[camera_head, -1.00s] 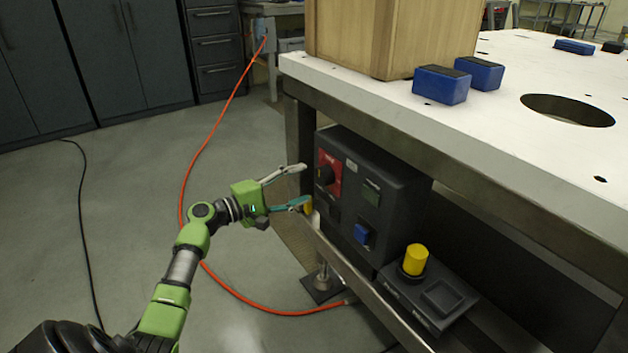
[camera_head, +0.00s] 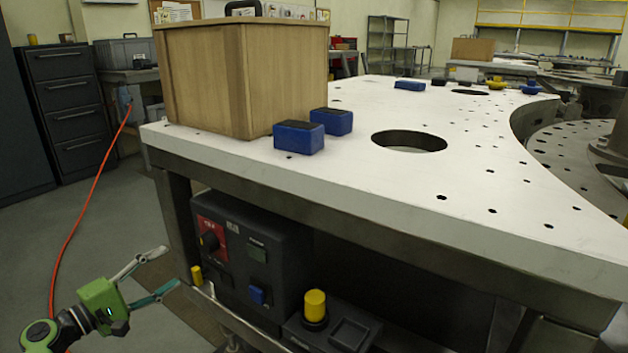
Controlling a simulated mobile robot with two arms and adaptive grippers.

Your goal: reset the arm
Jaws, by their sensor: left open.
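My left arm comes in at the lower left, and its green gripper (camera_head: 160,271) is open with its two fingers spread apart. Nothing shows between the fingers. The gripper is beside the table's front left leg, left of the dark control box (camera_head: 250,262) under the tabletop. The box carries a red panel with a black rotary switch (camera_head: 209,241), a green button (camera_head: 257,251) and a blue button (camera_head: 257,295). A small yellow piece (camera_head: 196,275) sits at the box's left edge, just right of the fingertips. My right gripper is not in view.
The white plate table (camera_head: 400,210) has several holes, a large round one among them. A wooden box (camera_head: 245,80) and blue blocks (camera_head: 299,137) stand on it. A yellow knob (camera_head: 315,305) sticks up below. An orange cable (camera_head: 85,205) runs along the floor at left.

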